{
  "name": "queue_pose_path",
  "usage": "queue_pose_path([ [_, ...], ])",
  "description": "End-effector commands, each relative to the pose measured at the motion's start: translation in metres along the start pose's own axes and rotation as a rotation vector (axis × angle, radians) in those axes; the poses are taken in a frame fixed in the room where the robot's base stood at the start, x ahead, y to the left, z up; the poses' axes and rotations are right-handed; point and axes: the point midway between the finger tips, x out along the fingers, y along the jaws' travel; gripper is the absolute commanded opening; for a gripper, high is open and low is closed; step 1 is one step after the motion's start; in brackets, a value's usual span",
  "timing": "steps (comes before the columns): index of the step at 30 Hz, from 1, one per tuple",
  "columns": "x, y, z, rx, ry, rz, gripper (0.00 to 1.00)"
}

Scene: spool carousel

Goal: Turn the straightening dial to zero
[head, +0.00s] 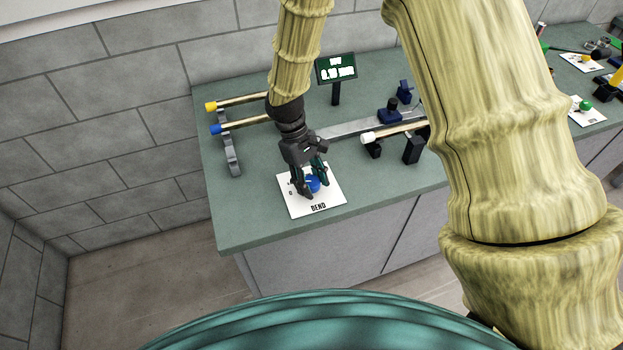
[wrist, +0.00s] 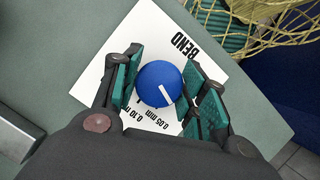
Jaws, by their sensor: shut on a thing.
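The dial is a round blue knob (wrist: 158,82) with a white pointer line. It sits on a white card (wrist: 150,20) marked BEND, with markings such as 0.10 and 0.05 mm beside the knob. In the head view the blue knob (head: 313,184) shows partly behind my fingers, on the card (head: 325,201) near the counter's front left. My gripper (head: 309,182) points down at it. In the wrist view my gripper (wrist: 160,88) has its green pads on both sides of the knob, shut on it. The white line points toward the printed scale, near the 0.05 mm side.
Rods with yellow (head: 211,106) and blue (head: 216,129) ends rest on a grey rack at left. A white-tipped rod (head: 369,138) lies on black supports at right. The counter's front left corner is clear.

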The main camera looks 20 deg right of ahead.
Motion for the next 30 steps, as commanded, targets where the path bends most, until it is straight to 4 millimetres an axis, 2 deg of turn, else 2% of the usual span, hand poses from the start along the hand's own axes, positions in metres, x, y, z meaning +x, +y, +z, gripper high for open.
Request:
queue_pose_path([
  [9, -0.0007, 0.0007, 0.0004, -0.126, 0.000, 0.053, 0.19],
  [27, -0.0005, 0.0011, 0.0002, -0.157, 0.000, 0.066, 0.19],
  [28, -0.0005, 0.0011, 0.0002, -0.157, 0.000, 0.066, 0.48],
  [30, -0.0005, 0.0010, 0.0002, -0.157, 0.000, 0.066, 0.61],
])
